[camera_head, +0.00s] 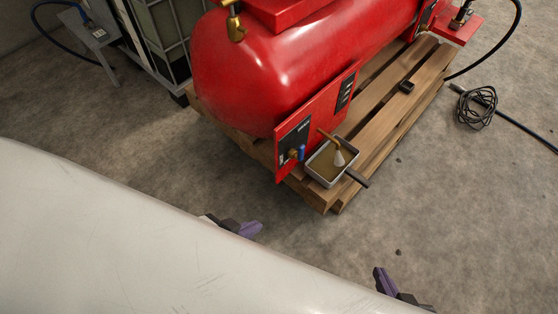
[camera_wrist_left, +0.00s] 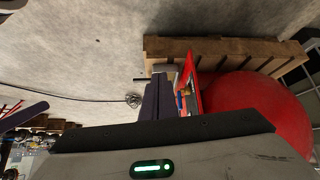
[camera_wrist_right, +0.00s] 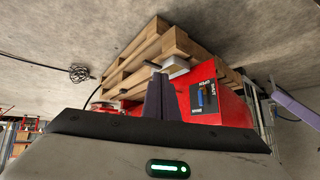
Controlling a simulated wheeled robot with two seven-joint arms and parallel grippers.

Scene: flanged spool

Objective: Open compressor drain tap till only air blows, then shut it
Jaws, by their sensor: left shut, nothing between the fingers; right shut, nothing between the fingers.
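The red compressor tank (camera_head: 285,65) lies on a wooden pallet (camera_head: 395,105). On its red front panel (camera_head: 318,108) is the drain tap's blue handle (camera_head: 301,153); it also shows beside OPEN and SHUT lettering in the right wrist view (camera_wrist_right: 201,97). I cannot tell its setting. A brass spout (camera_head: 326,136) ends over a grey tray (camera_head: 347,173) of brownish liquid. A pale cone-shaped plume (camera_head: 339,158) comes from the spout; I cannot tell whether it is water or air. My left gripper (camera_head: 256,229) and right gripper (camera_head: 379,271) are shut, empty and apart from the tap.
A dark coiled cable (camera_head: 477,105) lies on the concrete floor at the right. A caged container (camera_head: 165,35) and a grey stand (camera_head: 98,35) are at the back left. A small dark block (camera_head: 407,87) lies on the pallet. The floor before the pallet is mostly clear.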

